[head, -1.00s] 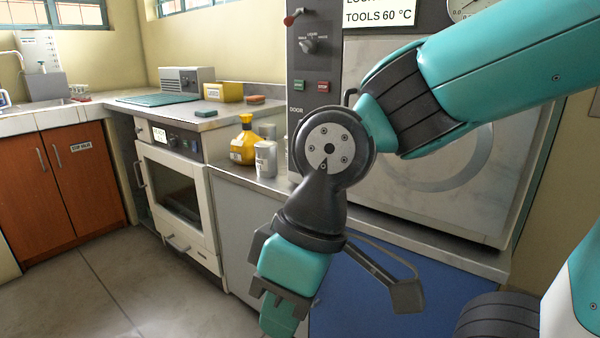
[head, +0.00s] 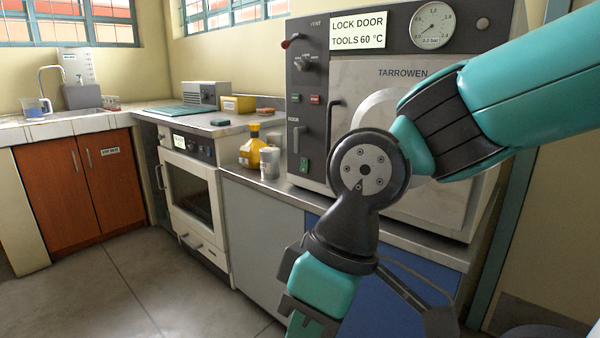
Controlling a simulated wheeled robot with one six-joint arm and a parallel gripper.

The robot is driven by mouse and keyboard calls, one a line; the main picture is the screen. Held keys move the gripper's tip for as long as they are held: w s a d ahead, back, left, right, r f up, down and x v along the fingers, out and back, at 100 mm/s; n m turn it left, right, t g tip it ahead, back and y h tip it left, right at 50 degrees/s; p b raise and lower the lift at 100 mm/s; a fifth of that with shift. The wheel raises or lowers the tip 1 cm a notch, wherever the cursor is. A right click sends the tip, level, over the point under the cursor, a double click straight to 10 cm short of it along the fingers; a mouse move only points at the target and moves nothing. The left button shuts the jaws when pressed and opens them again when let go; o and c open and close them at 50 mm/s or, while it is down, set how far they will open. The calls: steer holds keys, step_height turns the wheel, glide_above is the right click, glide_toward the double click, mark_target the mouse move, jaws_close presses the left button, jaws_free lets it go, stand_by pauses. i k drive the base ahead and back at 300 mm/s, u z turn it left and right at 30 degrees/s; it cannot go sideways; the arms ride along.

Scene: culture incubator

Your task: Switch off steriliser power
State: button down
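The steriliser (head: 400,75), a grey-fronted unit marked TARROWEN, stands on the bench at centre right. Its left panel has a dial (head: 303,62), a green button (head: 295,97), a red button (head: 314,99), a DOOR control (head: 297,138) and a green switch (head: 304,165) low down. The switch's on or off position is too small to tell. My gripper (head: 305,322) points down at the bottom edge, in front of and below the bench, apart from the panel. Its tips are cut off, so its opening is hidden. My arm covers part of the steriliser door.
A yellow bottle (head: 252,148) and a pale canister (head: 270,163) stand on the bench left of the panel. The door handle (head: 333,118) sticks out right of the buttons. An oven (head: 193,190) stands further left. The floor (head: 120,285) at left is clear.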

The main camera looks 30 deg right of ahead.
mark_target(305, 162)
steer(key=u, duration=1.95)
steer(key=i, duration=1.15)
steer(key=z, duration=2.05)
